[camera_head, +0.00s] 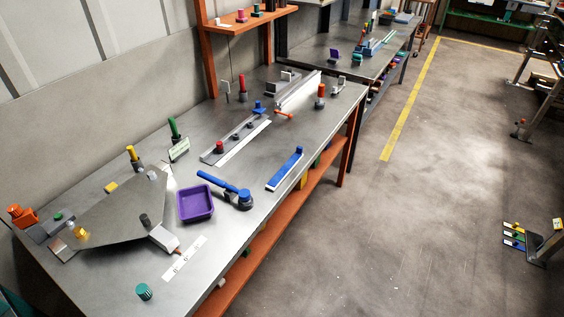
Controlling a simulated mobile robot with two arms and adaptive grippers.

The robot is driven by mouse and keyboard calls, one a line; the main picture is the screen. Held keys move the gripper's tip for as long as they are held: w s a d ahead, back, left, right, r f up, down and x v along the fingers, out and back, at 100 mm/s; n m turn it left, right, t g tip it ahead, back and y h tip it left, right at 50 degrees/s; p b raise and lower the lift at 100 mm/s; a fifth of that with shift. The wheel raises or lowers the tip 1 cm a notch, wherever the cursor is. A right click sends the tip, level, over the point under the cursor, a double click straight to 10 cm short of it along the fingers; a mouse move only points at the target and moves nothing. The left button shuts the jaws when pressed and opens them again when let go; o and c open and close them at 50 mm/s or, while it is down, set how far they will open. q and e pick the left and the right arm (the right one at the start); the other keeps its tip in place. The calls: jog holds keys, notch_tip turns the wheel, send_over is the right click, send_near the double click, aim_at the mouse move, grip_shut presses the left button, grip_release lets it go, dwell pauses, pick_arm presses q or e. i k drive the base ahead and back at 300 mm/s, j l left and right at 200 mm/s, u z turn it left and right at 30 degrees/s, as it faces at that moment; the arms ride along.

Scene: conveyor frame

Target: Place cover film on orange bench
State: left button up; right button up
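The orange bench has a grey metal top (225,265), orange legs and an orange lower shelf. It runs from the lower left toward the upper middle. I cannot pick out a cover film with certainty. A dark flat angular sheet or plate (110,222) lies on the bench's left part, with small fixtures at its corners; I cannot tell what it is made of. Neither of my grippers shows in the head view.
A purple tray (196,203), a blue-handled tool (225,187), a blue bar (286,168) and a long metal rail (235,138) lie on the bench. Several upright coloured-handled tools stand along it. A second bench (345,58) stands behind.

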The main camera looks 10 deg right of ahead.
aim_at(258, 153)
jog(key=z, duration=0.25)
jog(key=u, duration=0.45)
jog(key=i+l+u, duration=0.3)
jog(key=l+u, duration=0.25)
jog(key=i+l+u, duration=0.15)
jog(key=l+u, duration=0.15)
jog(key=i+l+u, duration=0.1)
jog(key=l+u, duration=0.45)
jog(key=l, duration=0.25)
